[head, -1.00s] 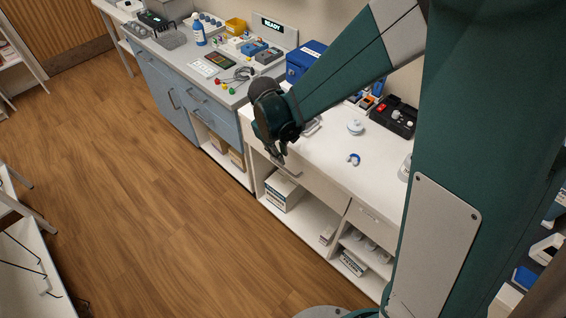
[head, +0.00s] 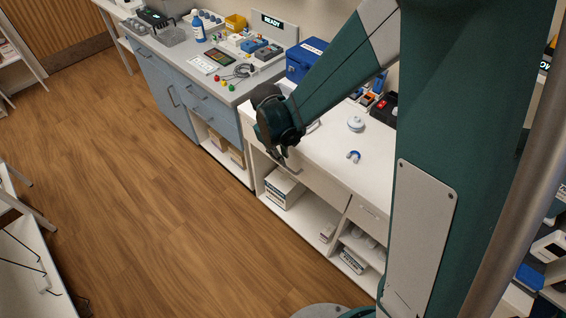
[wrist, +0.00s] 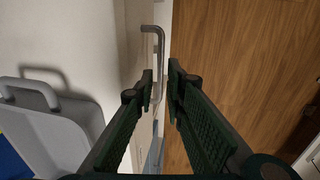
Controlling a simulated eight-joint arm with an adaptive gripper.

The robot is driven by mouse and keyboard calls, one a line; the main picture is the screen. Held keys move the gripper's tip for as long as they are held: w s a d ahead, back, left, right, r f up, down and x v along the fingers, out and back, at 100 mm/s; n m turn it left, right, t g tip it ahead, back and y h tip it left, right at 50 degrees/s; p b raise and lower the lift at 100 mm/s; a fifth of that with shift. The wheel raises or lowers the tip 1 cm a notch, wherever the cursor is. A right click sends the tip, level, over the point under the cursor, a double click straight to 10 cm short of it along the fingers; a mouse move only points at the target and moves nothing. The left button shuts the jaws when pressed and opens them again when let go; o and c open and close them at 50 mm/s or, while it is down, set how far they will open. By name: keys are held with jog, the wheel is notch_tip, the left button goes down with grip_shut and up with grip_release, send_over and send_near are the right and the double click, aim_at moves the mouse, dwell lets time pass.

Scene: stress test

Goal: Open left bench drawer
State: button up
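The white bench's left drawer (head: 322,184) has a pale front below the worktop and looks shut. Its grey bar handle (wrist: 160,48) shows in the wrist view, running down into the gap between my fingers. My gripper (wrist: 161,76) is open, with one dark ribbed finger on each side of the bar. I cannot tell whether either finger touches it. In the head view my gripper (head: 284,158) is at the drawer front near its left end, and my wrist hides part of the drawer.
The white worktop (head: 325,146) holds a round white lidded item (head: 356,124), a blue curved item (head: 353,156) and a blue box (head: 305,58). A blue-fronted bench (head: 205,107) stands to the left. Open wooden floor (head: 165,215) lies in front.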

jog(key=shift+w+d+f+b, duration=0.15)
jog(key=shift+f+b, duration=0.1)
jog(key=shift+f, duration=0.95)
jog(key=shift+w+d+f+b, duration=0.15)
jog(key=shift+f+b, duration=0.1)
jog(key=shift+f, duration=0.95)
grip_shut()
jog(key=shift+s+a, duration=0.1)
jog(key=s+a+b, duration=0.2)
jog(key=s+a, duration=2.2)
grip_release()
